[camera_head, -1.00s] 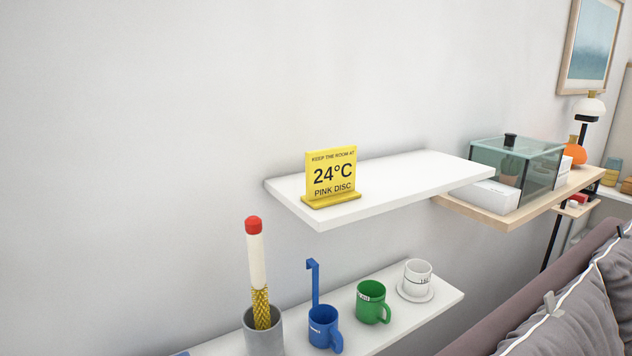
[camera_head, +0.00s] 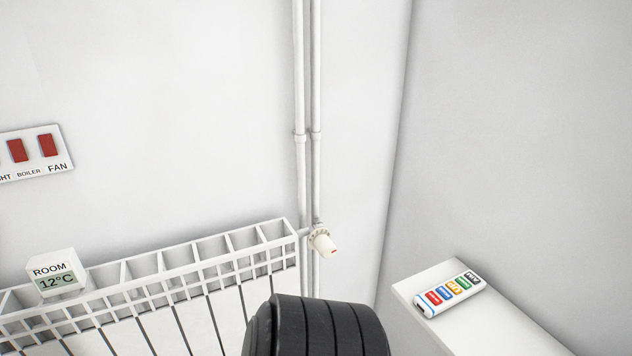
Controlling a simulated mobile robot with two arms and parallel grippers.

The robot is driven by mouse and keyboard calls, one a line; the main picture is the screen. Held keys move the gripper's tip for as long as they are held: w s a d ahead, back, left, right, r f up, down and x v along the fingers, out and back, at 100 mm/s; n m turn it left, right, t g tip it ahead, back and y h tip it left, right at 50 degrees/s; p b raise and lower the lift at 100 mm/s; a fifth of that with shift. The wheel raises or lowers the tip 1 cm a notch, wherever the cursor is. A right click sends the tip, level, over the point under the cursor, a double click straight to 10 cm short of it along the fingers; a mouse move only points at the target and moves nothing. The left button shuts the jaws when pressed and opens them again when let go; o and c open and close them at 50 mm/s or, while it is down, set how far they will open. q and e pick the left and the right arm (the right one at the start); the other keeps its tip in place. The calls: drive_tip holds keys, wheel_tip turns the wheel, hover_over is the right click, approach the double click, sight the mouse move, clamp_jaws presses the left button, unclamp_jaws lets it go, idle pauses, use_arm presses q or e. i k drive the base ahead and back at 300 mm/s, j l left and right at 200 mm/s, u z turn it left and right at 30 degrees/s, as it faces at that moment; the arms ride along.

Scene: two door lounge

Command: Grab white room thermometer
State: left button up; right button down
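The white room thermometer (camera_head: 56,274) stands upright on top of the white radiator (camera_head: 190,263) at the lower left. Its face reads "ROOM 12°C" on a greenish display. Nothing touches it apart from the radiator under it. Neither of my grippers is in the picture.
A switch panel (camera_head: 33,160) with red switches, labelled boiler and fan, is on the wall. A valve knob (camera_head: 322,242) sits by the vertical pipes (camera_head: 308,135). A dark ribbed round object (camera_head: 318,328) is at bottom centre. A remote (camera_head: 450,295) lies on a white shelf (camera_head: 482,325).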

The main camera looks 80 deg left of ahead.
sight(57, 271)
drive_tip(key=u, duration=4.25)
